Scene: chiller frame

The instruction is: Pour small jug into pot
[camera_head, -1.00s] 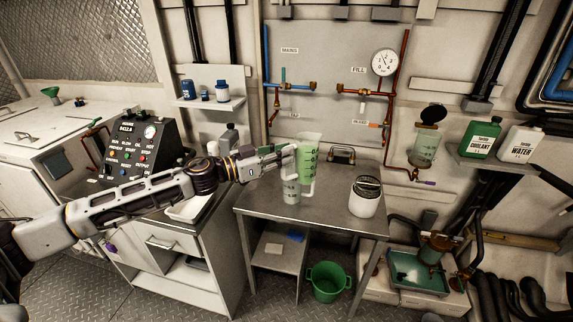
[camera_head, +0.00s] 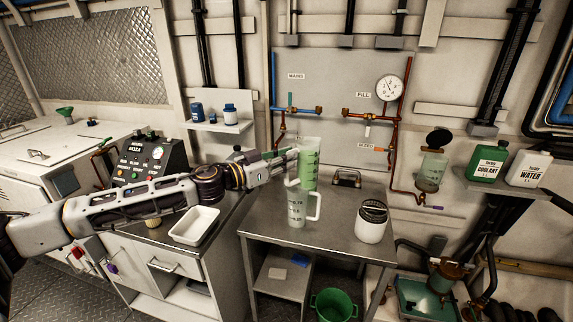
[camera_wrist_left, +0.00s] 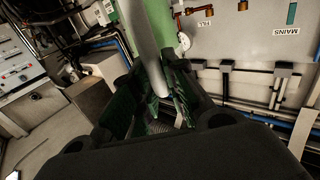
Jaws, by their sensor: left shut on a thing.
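A jug of green liquid (camera_head: 309,167) is held upright by my left gripper (camera_head: 292,155), above the back of the metal table. The fingers are shut around its pale handle, which shows between them in the wrist view (camera_wrist_left: 150,60). A second jug (camera_head: 296,209), pale with dark markings and a handle on its right, stands on the table in front of and below the held jug. A white pot-like container (camera_head: 370,225) with a dark top stands on the table to the right, apart from both jugs. My right gripper is not in view.
The metal table (camera_head: 335,230) is clear between the pale jug and the white container. A dark-handled object (camera_head: 346,179) is at its back edge. A white tray (camera_head: 194,226) lies on the left counter. Pipes and a gauge (camera_head: 389,88) are on the wall behind.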

